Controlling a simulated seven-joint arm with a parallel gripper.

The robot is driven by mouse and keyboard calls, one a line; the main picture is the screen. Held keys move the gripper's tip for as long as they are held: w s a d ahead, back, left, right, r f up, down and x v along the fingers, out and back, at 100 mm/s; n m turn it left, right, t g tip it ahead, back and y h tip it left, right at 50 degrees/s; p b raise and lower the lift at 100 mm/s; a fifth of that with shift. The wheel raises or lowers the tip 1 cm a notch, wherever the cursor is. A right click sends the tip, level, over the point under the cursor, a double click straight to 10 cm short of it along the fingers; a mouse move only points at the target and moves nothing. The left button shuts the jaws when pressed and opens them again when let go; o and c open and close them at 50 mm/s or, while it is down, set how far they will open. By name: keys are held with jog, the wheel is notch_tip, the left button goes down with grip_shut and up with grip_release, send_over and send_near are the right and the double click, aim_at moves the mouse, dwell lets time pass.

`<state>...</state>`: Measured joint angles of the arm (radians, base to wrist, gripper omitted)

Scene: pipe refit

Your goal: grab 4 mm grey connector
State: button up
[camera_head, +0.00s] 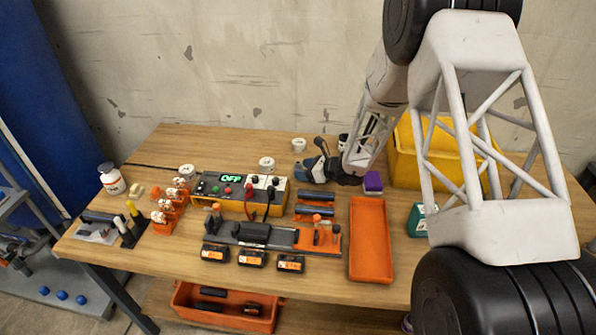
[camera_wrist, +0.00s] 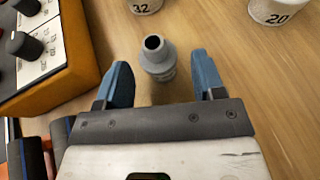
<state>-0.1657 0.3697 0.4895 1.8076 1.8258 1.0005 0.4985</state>
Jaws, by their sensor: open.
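A grey connector (camera_wrist: 157,60), a short ribbed hollow piece with a dark round opening on top, stands upright on the table in the wrist view. My gripper (camera_wrist: 161,80) is open, its two blue fingers apart to the left and right of the connector. The connector's top lies near the fingertips, and I see no contact. In the head view my gripper (camera_head: 308,168) is low over the table behind the tray, just right of the power unit. I cannot make out the connector there. No size marking on it is readable.
A yellow-and-grey power unit (camera_head: 240,193) reading OFF stands left of my gripper. White cups marked 32 (camera_wrist: 145,5) and 20 (camera_wrist: 272,11) stand beyond the connector. A purple block (camera_head: 373,182), an orange tray (camera_head: 370,240) and a yellow bin (camera_head: 405,165) are to the right.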

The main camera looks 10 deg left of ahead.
aim_at(297, 163)
jog(key=shift+x, duration=1.55)
jog(key=shift+c, duration=0.3)
jog(key=c, duration=0.9)
jog(key=shift+c, duration=0.2)
jog(key=shift+r, duration=5)
